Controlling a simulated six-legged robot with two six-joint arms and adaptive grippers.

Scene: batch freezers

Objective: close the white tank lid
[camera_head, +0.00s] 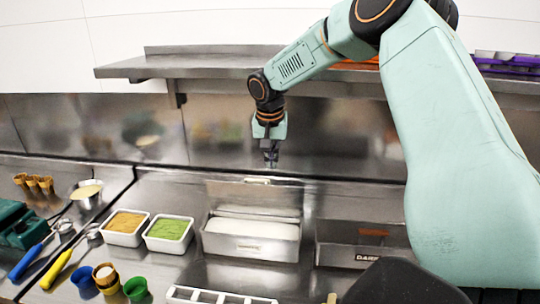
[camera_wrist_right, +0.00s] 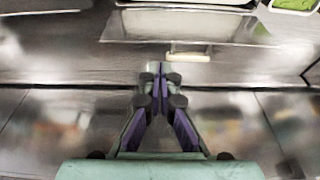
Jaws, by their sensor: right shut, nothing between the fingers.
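The white tank (camera_head: 252,246) is a steel tub with white contents, in the middle of the counter in the head view. Its steel lid (camera_head: 235,192) stands raised at the tank's back edge, so the tank is open. The lid's pale handle (camera_head: 257,180) is at the lid's top edge; it also shows in the right wrist view (camera_wrist_right: 187,57). My right gripper (camera_head: 270,158) points down just above and behind the handle, apart from it. Its fingers are together and empty in the right wrist view (camera_wrist_right: 160,75). My left gripper is in neither view.
A second tank (camera_head: 340,255) with dark contents stands to the right, partly hidden by my arm. Trays of orange (camera_head: 125,222) and green (camera_head: 168,229) food stand to the left. A steel shelf (camera_head: 190,66) runs above. Scoops, cups and cones fill the left counter.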

